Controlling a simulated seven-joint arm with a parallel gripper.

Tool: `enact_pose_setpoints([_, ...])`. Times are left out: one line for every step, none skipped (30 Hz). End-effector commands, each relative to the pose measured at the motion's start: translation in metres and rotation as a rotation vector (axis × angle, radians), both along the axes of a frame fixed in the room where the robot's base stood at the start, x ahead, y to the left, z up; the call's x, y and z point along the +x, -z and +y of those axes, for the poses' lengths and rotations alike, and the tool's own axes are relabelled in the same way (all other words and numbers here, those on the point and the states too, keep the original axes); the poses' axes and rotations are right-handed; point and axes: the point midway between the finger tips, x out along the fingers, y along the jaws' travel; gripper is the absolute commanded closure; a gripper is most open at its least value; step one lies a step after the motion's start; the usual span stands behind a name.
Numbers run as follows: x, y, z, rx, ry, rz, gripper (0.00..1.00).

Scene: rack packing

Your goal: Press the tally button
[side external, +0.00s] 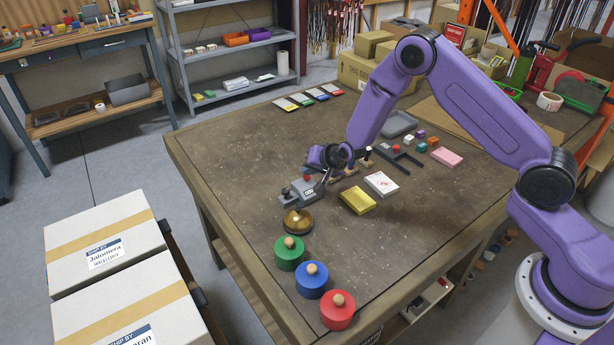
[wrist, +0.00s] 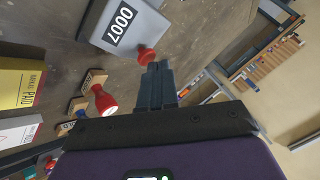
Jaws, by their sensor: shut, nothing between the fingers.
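The tally counter is a grey box (wrist: 128,32) with a label reading 0007. Its red button (wrist: 146,56) sticks out on the side toward my gripper. In the side view the grey counter (side external: 300,194) sits on the table, partly hidden by my wrist. My gripper (wrist: 156,68) is shut and empty. Its fingertips are right beside the red button in the wrist view; I cannot tell whether they touch it. In the side view my gripper (side external: 325,184) is low over the table at the counter's right.
Stamps stand close by, one with a red handle (wrist: 104,100). A brass bell (side external: 298,222) and green (side external: 289,256), blue (side external: 311,283) and red (side external: 337,313) knobbed pots line the near edge. A yellow box (side external: 358,201) and white card box (side external: 381,184) lie right.

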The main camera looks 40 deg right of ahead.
Motion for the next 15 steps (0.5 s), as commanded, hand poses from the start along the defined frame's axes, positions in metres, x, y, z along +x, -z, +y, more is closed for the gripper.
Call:
enact_pose_setpoints([0.0002, -0.0034, 0.0002, 0.0, 0.0, -0.001, 1.0])
enact_pose_setpoints([0.0002, -0.0048, 0.0001, 0.0, 0.0, -0.001, 1.0])
enact_pose_setpoints([0.0001, -0.0067, 0.0001, 0.0, 0.0, -0.001, 1.0])
enact_pose_setpoints([0.0001, -0.0081, -0.0001, 0.0, 0.0, -0.001, 1.0])
enact_pose_setpoints([0.0001, -0.0092, -0.0001, 0.0, 0.0, -0.001, 1.0])
enact_pose_setpoints([0.0, -0.0103, -0.0002, 0.001, 0.001, -0.001, 1.0])
enact_pose_setpoints([0.0, -0.0107, -0.0003, 0.001, 0.001, -0.001, 1.0])
enact_pose_setpoints([0.0, -0.0108, -0.0004, 0.001, 0.001, -0.001, 1.0])
enact_pose_setpoints([-0.0001, -0.0109, -0.0004, 0.0, 0.001, -0.001, 1.0])
enact_pose_setpoints([-0.0001, -0.0108, -0.0004, 0.0, 0.001, -0.001, 1.0])
enact_pose_setpoints([-0.0001, -0.0108, -0.0004, 0.0, 0.001, -0.001, 1.0])
enact_pose_setpoints([0.0, -0.0107, -0.0004, 0.0, 0.001, -0.001, 1.0])
enact_pose_setpoints([0.0, -0.0107, -0.0004, 0.0, 0.001, -0.001, 1.0])
enact_pose_setpoints([0.0, -0.0107, -0.0004, 0.0, 0.001, -0.001, 1.0])
enact_pose_setpoints([0.0001, -0.011, -0.0004, 0.0, 0.001, -0.002, 1.0])
